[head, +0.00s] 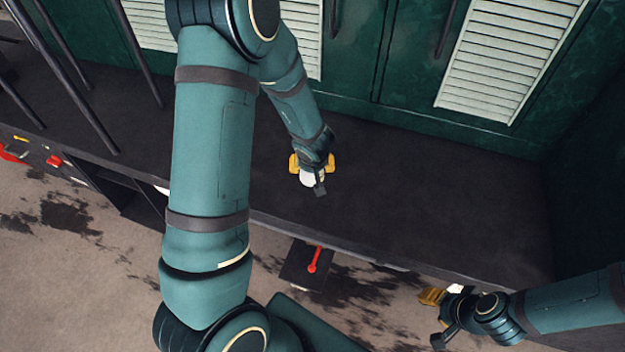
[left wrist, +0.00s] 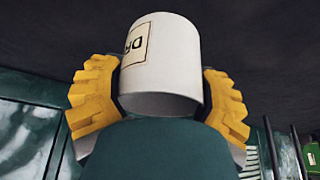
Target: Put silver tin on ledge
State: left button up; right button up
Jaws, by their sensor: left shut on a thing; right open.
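A pale silver-white tin with a lettered label shows large in the left wrist view (left wrist: 172,65). It sits between the two yellow fingers of my left gripper (head: 312,164), which is shut on it. In the head view only a small pale part of the tin (head: 307,179) shows below the yellow fingers. The dark ledge (head: 430,205) runs along the green tram side, and the tin appears over its front part. I cannot tell whether the tin touches it. My right gripper (head: 437,317) is open and empty, in front of the ledge's front edge at lower right.
Green panels with white louvres (head: 505,60) rise behind the ledge, and a dark wall closes its right end. Dark rods (head: 75,85) stand at left. A red lever (head: 313,262) sits below the front edge. The ledge's right half is clear.

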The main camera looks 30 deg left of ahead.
aim_at(312, 178)
pick_arm(q)
jog(key=shift+w+f+b, duration=0.1)
jog(key=shift+f+b, duration=0.2)
jog(key=shift+f, duration=0.6)
jog(key=shift+f+b, duration=1.05)
jog(key=shift+f, duration=0.7)
jog(key=shift+f, duration=0.2)
jog(key=o, duration=1.2)
jog(key=shift+r, duration=0.1)
